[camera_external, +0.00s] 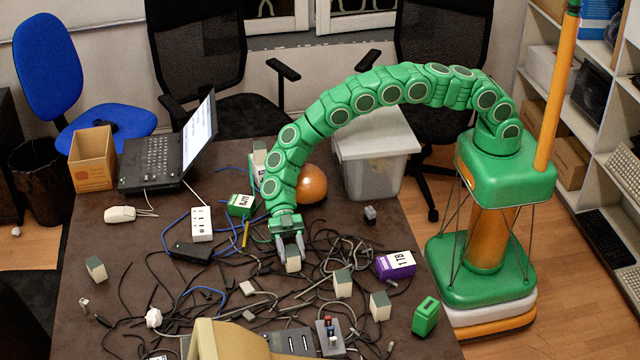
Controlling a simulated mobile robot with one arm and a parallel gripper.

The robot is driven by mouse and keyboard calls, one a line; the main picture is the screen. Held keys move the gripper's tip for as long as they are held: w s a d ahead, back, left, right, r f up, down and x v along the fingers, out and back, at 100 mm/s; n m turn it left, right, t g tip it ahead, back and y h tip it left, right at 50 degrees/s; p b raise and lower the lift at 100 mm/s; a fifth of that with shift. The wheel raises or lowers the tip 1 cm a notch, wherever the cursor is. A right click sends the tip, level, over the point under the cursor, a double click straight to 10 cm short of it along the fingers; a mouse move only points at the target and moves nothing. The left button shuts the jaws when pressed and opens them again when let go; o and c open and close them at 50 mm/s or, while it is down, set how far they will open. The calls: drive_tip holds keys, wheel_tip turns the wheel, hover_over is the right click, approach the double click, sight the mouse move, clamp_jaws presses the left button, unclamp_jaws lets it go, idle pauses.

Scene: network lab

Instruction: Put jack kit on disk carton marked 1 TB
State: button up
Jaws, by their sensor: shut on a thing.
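My gripper (289,258) points down over the cable tangle near the middle of the table. It is shut on a small pale block (293,265), which I take to be the jack kit; the fingers hide part of it. I cannot tell whether the block still touches the table or cables. The disk carton marked 1 TB (383,268) is purple with a white label. It lies near the table's right edge, right of my gripper, and nothing rests on it.
Similar grey-topped blocks stand at the right (342,283), front right (380,307) and left (96,268). A green carton (240,205) and a green box (425,316) are nearby. An orange ball (312,185) and a grey bin (374,160) stand behind. Loose cables cover the middle.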

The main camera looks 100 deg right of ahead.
drive_tip(key=shift+f, duration=0.15)
drive_tip(key=o, duration=1.1)
drive_tip(key=shift+o, duration=0.5)
drive_tip(key=v, duration=0.7)
drive_tip(key=shift+o, duration=0.8)
drive_tip(key=shift+d, duration=0.4)
